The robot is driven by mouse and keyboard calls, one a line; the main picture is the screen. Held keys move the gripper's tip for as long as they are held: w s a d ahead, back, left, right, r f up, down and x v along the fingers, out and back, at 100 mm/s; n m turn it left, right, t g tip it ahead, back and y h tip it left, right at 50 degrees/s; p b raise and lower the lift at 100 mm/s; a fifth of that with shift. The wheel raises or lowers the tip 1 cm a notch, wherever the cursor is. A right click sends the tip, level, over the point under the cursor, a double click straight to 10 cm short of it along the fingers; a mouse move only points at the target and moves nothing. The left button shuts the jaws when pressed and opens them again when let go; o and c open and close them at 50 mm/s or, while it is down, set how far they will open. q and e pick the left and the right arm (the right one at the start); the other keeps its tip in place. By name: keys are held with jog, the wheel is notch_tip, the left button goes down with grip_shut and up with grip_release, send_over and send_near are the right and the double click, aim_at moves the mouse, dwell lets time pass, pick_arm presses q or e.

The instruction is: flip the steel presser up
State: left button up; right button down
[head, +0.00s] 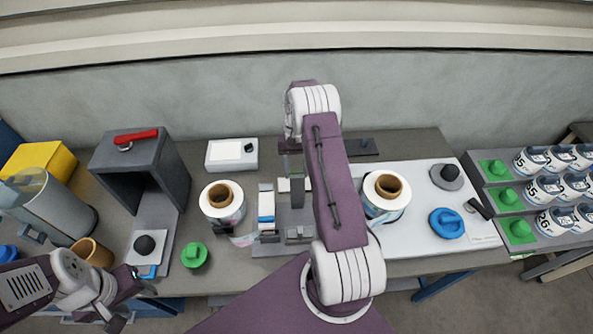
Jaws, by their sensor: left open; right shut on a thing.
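The labeller (268,247) stands mid-bench, a grey base with blue-and-white blocks and small steel parts. The steel presser is hard to make out; it seems to be among the parts under my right gripper, largely hidden by my arm. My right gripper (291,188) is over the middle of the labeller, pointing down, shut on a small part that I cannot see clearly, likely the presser. Its tilt cannot be told. My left gripper (136,305) is open and empty at the bench's front edge, lower left, well apart from the labeller.
A label reel (213,214) stands left of the labeller, another reel (373,212) right. A green knob (194,255) sits front left, a blue knob (447,223) on the white board (410,240). A dark box-shaped stand (180,165) rises at left.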

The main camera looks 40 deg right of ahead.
jog(key=c, duration=1)
grip_release()
jog(key=shift+f, duration=0.15)
jog(key=shift+o, duration=1.4)
jog(key=shift+w, duration=0.15)
pick_arm(q)
jog(key=shift+w+d+f+b, duration=0.15)
jog(key=shift+w+f+b, duration=0.05)
jog(key=shift+f+b, duration=0.75)
pick_arm(e)
jog(key=v, duration=0.9)
jog(key=shift+w+d, duration=0.25)
jog(key=shift+f, duration=0.15)
